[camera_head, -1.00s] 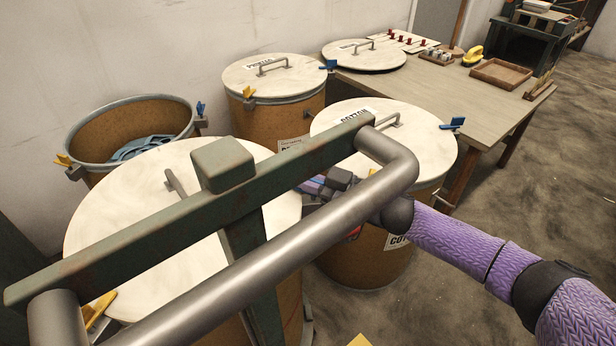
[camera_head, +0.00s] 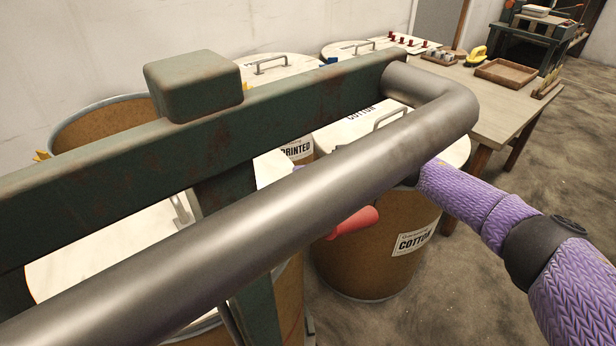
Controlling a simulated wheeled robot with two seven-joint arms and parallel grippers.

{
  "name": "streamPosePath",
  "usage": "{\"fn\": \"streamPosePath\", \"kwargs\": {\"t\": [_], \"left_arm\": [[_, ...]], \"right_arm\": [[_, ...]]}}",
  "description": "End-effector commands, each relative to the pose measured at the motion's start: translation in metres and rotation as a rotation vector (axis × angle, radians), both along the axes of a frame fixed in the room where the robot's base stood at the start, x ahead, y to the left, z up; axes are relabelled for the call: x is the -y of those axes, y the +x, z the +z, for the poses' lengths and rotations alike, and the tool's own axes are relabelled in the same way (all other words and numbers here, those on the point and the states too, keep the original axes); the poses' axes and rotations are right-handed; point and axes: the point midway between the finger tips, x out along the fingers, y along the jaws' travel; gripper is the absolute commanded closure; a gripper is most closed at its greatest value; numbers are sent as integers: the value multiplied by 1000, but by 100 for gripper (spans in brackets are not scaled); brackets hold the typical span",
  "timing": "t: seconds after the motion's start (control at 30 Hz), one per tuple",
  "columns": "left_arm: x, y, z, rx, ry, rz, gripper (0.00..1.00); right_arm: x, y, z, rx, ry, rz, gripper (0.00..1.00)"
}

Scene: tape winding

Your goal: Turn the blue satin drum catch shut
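My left arm and gripper are not in view.
The green beam (camera_head: 110,155) and grey tube (camera_head: 270,205) cross close in front. A red rounded piece (camera_head: 352,222) pokes out below the tube. An open drum (camera_head: 95,125) and the printed drum stand behind. A wooden table (camera_head: 440,88) holds a tray (camera_head: 503,73). Floor at right is clear.

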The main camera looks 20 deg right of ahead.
Motion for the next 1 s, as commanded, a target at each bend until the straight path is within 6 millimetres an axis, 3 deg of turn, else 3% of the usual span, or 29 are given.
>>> {"fn": "streamPosePath", "kwargs": {"t": [0.47,0.5,0.63,1.0], "left_arm": [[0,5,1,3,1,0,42],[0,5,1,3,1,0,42],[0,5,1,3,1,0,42],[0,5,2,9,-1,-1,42]], "right_arm": [[-1,-1,-1,-1,-1,13,100],[-1,-1,-1,-1,-1,13,80],[-1,0,0,0,-1,12,53],[8,-2,0,0,-1,9,53]]}}
